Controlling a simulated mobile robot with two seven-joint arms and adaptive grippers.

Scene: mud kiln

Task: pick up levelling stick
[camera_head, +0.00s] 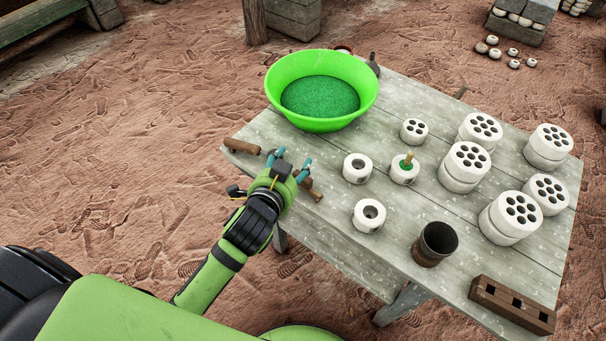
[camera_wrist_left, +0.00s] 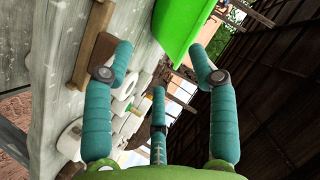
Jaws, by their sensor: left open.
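Two brown wooden pieces lie along the table's near left edge in the head view: a short bar (camera_head: 242,146) and another piece (camera_head: 309,187). I cannot tell for sure which is the levelling stick. My left gripper (camera_head: 290,160), with teal fingers, is open over that edge, between the two pieces and partly in front of them. In the left wrist view its fingers (camera_wrist_left: 160,52) are spread and hold nothing. A brown wooden piece (camera_wrist_left: 91,62) shows there beside the left finger, partly hidden by it. My right gripper is not in view.
A green bowl (camera_head: 280,83) stands at the table's far left corner. White perforated cylinders (camera_head: 464,168), white rings (camera_head: 369,215), a dark cup (camera_head: 435,243) and a slotted brown block (camera_head: 512,304) stand on the table (camera_head: 420,110). Bare table lies between the rings and the left edge.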

